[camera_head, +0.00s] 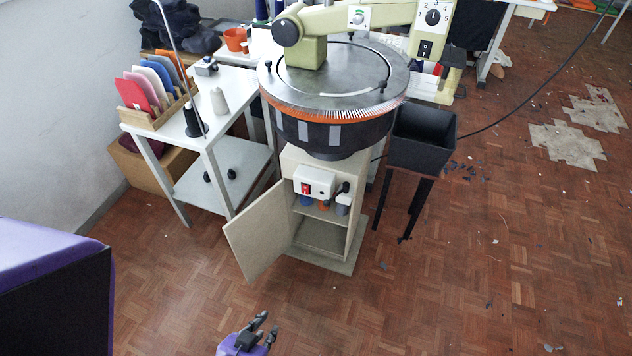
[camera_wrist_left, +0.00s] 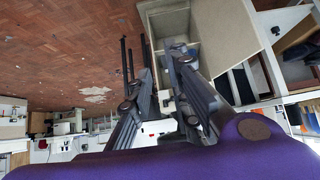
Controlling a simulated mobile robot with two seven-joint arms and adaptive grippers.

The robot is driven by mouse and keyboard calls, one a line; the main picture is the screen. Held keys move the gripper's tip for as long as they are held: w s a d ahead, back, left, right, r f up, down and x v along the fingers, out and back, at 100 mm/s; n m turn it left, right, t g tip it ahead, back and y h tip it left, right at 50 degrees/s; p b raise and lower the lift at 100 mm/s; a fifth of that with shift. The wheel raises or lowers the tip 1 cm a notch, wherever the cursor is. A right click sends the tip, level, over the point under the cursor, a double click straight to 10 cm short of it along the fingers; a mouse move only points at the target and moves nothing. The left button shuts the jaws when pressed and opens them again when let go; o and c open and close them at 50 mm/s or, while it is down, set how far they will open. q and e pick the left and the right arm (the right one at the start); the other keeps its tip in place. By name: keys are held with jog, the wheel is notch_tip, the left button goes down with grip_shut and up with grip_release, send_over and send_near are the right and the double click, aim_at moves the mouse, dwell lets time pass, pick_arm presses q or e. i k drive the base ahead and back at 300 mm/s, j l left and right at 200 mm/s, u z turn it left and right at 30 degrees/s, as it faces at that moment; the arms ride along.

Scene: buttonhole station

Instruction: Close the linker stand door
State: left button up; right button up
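The linker stand is a cream cabinet (camera_head: 348,215) under the round linker dial (camera_head: 330,85). Its door (camera_head: 257,235) is a flat cream panel, swung wide open to the left of the cabinet front. The inside shelves show, with small items on the upper one. My left gripper (camera_head: 267,325) is low in the head view, in front of the stand and apart from the door. Its fingers are spread and empty. In the left wrist view the open cabinet and the door panel (camera_wrist_left: 236,38) appear beyond the fingers (camera_wrist_left: 160,60). My right gripper is not in view.
A white side table (camera_head: 230,160) with cones and a rack of coloured pieces (camera_head: 150,95) stands left of the stand. A black bin on legs (camera_head: 422,140) stands to its right. The parquet floor in front is clear.

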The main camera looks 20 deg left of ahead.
aim_at(258, 235)
jog(key=j+z, duration=0.85)
jog(key=z, duration=0.15)
jog(key=j+z, duration=0.15)
jog(key=j, duration=0.2)
jog(key=k+j+z, duration=0.15)
jog(key=j, duration=0.2)
jog(key=k+j+z, duration=0.1)
jog(key=j, duration=0.25)
jog(key=k+j, duration=0.15)
jog(key=j, duration=0.25)
jog(key=k+j, duration=0.15)
jog(key=j, duration=0.25)
jog(key=k+j+z, duration=0.1)
jog(key=j, duration=0.35)
jog(key=k+j, duration=0.25)
jog(key=j, duration=0.15)
jog(key=k+j+z, duration=0.1)
jog(key=j, duration=0.3)
jog(key=k+j, duration=0.15)
jog(key=k, duration=0.25)
jog(key=k+j, duration=0.15)
jog(key=k, duration=0.25)
